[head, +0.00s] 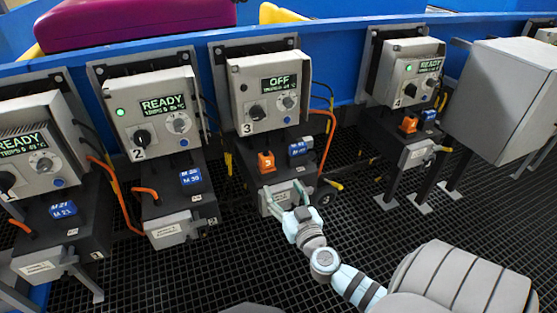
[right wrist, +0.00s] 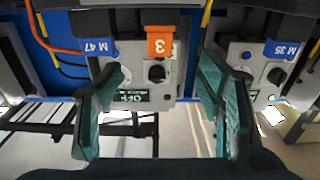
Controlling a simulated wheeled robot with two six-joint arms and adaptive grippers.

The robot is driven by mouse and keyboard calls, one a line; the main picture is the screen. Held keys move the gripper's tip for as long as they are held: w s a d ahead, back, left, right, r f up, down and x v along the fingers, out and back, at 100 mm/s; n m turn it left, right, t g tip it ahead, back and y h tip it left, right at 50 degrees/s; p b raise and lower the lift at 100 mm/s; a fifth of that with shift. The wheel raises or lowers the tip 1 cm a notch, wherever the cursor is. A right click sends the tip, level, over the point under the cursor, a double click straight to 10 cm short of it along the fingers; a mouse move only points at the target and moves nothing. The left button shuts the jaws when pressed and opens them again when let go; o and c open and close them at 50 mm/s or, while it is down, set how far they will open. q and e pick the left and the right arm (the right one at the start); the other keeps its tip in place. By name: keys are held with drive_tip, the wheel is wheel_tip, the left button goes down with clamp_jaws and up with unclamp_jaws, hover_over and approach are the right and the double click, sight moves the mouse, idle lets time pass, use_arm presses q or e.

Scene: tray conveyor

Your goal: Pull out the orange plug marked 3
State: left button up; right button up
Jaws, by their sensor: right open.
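The orange plug marked 3 (head: 266,162) sits upright on the dark lower box below the control unit marked 3 (head: 268,95). That unit's display reads OFF. My right gripper (head: 283,187) is open and empty, in front of and below the plug, with its fingers pointing toward the box. In the right wrist view, which is upside down, the plug (right wrist: 160,42) appears between and beyond the two spread fingers (right wrist: 160,75), apart from both. Its mark 3 is readable there. My left gripper is not in view.
Units 1, 2 (head: 155,108) and 4 (head: 409,75) show READY. Another orange plug (head: 408,125) is under unit 4. An orange cable (head: 329,140) loops at unit 3's right. A grey cabinet (head: 505,98) stands at right.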

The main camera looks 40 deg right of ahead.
sight(266, 155)
drive_tip(key=x, duration=1.4)
drive_tip(key=c, duration=1.4)
drive_tip(key=shift+s+r+p, duration=0.1)
drive_tip(key=shift+r+p, duration=1)
drive_tip(key=shift+r, duration=0.4)
drive_tip(key=shift+s, duration=0.1)
drive_tip(key=shift+v, duration=4.9)
